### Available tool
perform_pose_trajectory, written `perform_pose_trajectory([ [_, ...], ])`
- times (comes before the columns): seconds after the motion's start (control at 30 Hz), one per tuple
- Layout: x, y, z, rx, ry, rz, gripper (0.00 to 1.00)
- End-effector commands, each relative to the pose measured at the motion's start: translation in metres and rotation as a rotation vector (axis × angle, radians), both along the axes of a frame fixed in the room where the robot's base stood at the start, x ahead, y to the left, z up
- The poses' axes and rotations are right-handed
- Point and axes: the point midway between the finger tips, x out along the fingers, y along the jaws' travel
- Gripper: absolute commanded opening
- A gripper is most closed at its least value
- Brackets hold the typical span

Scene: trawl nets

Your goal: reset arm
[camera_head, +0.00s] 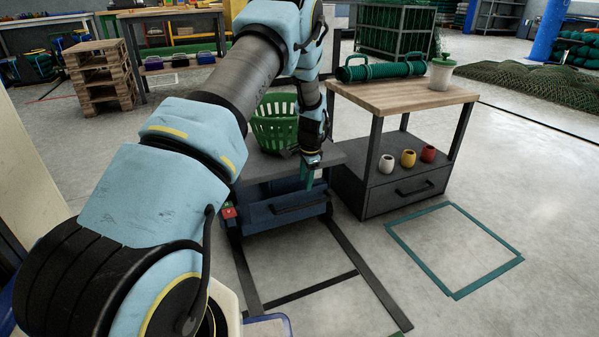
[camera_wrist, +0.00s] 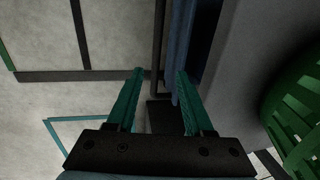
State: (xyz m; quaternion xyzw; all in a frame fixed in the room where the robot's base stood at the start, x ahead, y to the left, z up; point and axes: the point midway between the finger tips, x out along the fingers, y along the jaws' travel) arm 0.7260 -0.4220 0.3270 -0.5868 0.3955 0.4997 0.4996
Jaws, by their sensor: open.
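My arm reaches out from the lower left in the head view, and my gripper (camera_head: 310,178) hangs at its end, pointing down, in front of the blue-grey cart (camera_head: 262,212). In the wrist view, my gripper (camera_wrist: 157,88) shows two teal fingers spread apart with nothing between them. Below the fingers are the floor and the cart's side. A green basket (camera_head: 275,122) stands on the cart top, left of the gripper and partly hidden by my arm. The basket also shows at the right edge of the wrist view (camera_wrist: 298,105).
Right of the cart, a wooden-topped table (camera_head: 402,95) holds a green net roll (camera_head: 381,71) and a pale pot (camera_head: 441,74). White, yellow and red cups (camera_head: 408,158) stand on its lower shelf. Stacked pallets (camera_head: 100,77) stand at left. The floor inside the teal outline (camera_head: 455,248) is clear.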

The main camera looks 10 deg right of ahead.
Motion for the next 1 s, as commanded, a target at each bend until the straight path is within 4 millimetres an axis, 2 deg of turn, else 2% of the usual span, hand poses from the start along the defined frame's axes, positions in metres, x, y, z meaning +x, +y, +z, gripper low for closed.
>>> perform_pose_trajectory([
  [0.07,-0.001,0.008,0.011,-0.008,-0.001,0.031,0.52],
  [0.17,-0.007,0.032,0.039,-0.03,0.002,0.125,0.52],
  [0.27,-0.022,0.068,0.078,-0.066,0.009,0.27,0.52],
  [0.4,-0.059,0.121,0.13,-0.114,0.019,0.495,0.52],
  [0.47,-0.078,0.142,0.15,-0.136,0.023,0.591,0.52],
  [0.6,-0.129,0.187,0.187,-0.179,0.029,0.804,0.52],
  [0.8,-0.195,0.227,0.215,-0.219,0.032,1.035,0.52],
  [1.0,-0.25,0.253,0.229,-0.246,0.031,1.207,0.52],
])
